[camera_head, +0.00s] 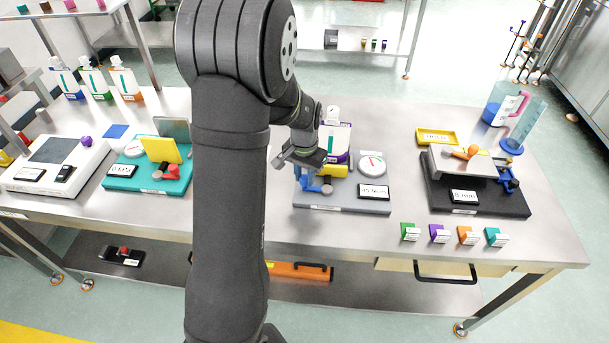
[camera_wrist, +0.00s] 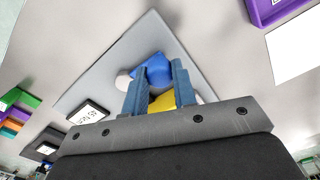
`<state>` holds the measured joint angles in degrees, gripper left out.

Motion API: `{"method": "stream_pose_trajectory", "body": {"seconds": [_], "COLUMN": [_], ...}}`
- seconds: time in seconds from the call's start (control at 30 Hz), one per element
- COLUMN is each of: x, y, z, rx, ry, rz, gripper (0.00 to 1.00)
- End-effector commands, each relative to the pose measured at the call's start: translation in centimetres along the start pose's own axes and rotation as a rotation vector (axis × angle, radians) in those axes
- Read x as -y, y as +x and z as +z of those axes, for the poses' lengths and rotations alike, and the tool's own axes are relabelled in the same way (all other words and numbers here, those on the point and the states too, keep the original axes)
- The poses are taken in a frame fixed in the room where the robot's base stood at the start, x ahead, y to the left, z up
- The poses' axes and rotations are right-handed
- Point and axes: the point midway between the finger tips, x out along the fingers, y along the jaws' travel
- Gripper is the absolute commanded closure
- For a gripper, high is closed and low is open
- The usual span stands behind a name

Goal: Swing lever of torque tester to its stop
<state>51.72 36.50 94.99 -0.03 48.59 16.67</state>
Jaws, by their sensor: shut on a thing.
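The torque tester is a grey base plate (camera_head: 335,207) on the bench, with a round dial (camera_head: 371,163), a readout (camera_head: 374,192) marked in N units, a yellow part (camera_head: 333,171) and a blue lever part (camera_head: 318,187). My gripper (camera_head: 304,172) is low over the left side of the tester. In the wrist view the two fingers of my gripper (camera_wrist: 157,83) stand on either side of the blue lever part (camera_wrist: 155,70), shut on it. The yellow part (camera_wrist: 162,102) shows between the fingers, partly hidden by the gripper body.
A teal fixture (camera_head: 150,178) stands left of my arm, with a white scale (camera_head: 55,160) beyond. A black-based fixture (camera_head: 475,200) and a yellow tray (camera_head: 437,137) stand to the right. Several coloured card holders (camera_head: 438,234) line the front edge. A bottle (camera_head: 337,140) stands close behind my gripper.

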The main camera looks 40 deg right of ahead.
Motion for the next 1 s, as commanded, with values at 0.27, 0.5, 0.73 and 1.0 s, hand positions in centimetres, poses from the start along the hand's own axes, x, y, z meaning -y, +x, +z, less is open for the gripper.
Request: {"method": "stream_pose_trajectory", "body": {"seconds": [0.27,0.5,0.73,1.0], "x": [0.1,0.0,0.0,0.1], "y": [-0.1,-0.1,-1.3,-7.2], "z": [-0.1,-0.1,-0.1,-0.2], "rx": [-0.004,-0.002,-0.004,-0.007], "ry": [0.001,0.000,0.000,0.000], "rz": [-0.002,-0.001,-0.002,-0.003], "gripper": [0.59,0.53,0.53,0.53]}}
